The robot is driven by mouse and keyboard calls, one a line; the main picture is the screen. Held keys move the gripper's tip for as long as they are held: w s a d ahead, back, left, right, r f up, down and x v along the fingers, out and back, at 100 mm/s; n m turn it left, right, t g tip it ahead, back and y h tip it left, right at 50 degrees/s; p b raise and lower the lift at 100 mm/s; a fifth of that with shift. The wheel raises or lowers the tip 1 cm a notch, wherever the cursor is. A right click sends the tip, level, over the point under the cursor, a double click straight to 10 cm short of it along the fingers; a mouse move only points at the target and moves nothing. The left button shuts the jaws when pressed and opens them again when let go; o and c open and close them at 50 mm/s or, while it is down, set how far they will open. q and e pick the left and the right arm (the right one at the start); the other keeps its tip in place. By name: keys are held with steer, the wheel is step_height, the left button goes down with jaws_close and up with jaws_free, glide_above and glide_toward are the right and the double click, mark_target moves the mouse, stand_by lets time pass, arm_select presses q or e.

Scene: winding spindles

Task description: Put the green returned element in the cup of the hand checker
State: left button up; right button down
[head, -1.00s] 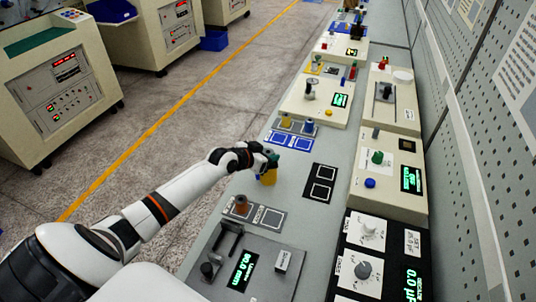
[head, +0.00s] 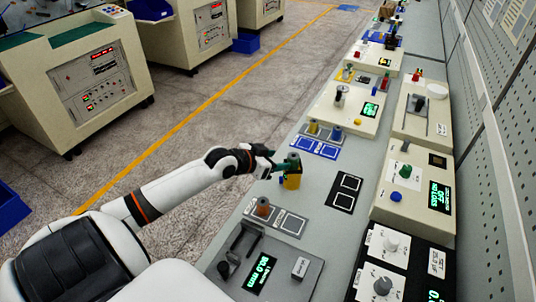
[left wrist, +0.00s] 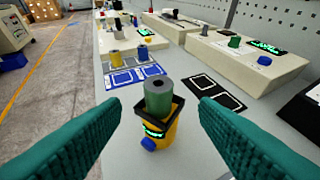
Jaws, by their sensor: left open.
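The green element (head: 293,158) stands upright in the black cup of the yellow hand checker (head: 292,181) on the grey bench. In the left wrist view the green element (left wrist: 158,97) rises above the square black rim of the cup, and the hand checker (left wrist: 167,136) shows a lit green display and a blue button. My left gripper (head: 278,167) is just left of the hand checker. Its teal fingers are open, one on each side of the element in the left wrist view, with gaps to it. The element's lower end is hidden in the cup. My right gripper is not in view.
A blue-framed mat (head: 315,146) with small spools lies beyond the checker, and a black two-square mat (head: 345,191) lies to its right. A grey tray (head: 275,220) with an orange-brown spool is nearer. Cream testers (head: 410,200) line the right side. Bench surface around the checker is clear.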

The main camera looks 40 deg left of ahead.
arm_select(q)
steer(key=shift+v, duration=1.6)
steer(key=shift+r, duration=0.1)
